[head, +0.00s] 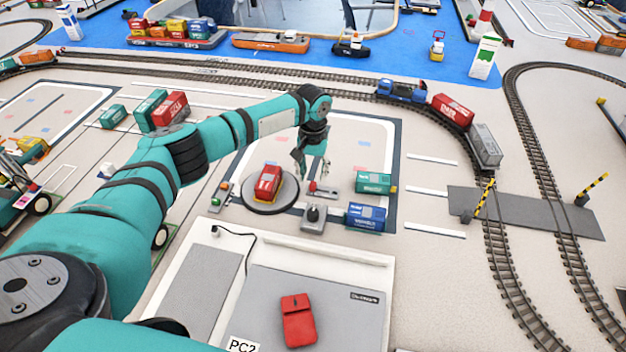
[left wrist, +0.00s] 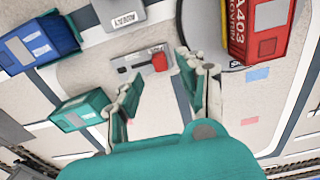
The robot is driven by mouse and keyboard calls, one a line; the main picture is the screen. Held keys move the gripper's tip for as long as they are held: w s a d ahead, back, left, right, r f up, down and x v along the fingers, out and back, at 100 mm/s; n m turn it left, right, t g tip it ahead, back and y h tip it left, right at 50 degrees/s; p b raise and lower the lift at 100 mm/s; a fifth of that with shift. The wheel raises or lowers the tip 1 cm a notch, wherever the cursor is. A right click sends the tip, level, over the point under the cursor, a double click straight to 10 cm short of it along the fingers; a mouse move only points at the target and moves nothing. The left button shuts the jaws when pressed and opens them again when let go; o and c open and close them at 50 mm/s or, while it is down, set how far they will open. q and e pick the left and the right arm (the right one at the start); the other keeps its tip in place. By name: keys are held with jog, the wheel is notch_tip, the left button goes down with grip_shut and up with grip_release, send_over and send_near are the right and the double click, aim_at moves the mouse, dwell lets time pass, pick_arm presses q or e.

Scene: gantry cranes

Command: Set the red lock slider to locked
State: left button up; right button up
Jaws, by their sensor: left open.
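The red lock slider (head: 313,187) is a small red knob on a grey slotted plate (head: 326,192), just right of the round turntable (head: 262,208). In the left wrist view the red knob (left wrist: 159,61) sits at the right end of its plate (left wrist: 128,66), the end nearer the turntable. My left gripper (head: 311,174) is open and points down above the slider. My right gripper is not in view.
A red container (head: 268,182) stands on the turntable. A grey box with a black knob (head: 313,218) is in front of the slider. A teal container (head: 373,182) and a blue container (head: 367,216) stand to the right. A laptop-like panel (head: 350,300) lies nearer me.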

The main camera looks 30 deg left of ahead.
aim_at(313, 184)
pick_arm(q)
jog(key=shift+f, duration=2)
grip_shut()
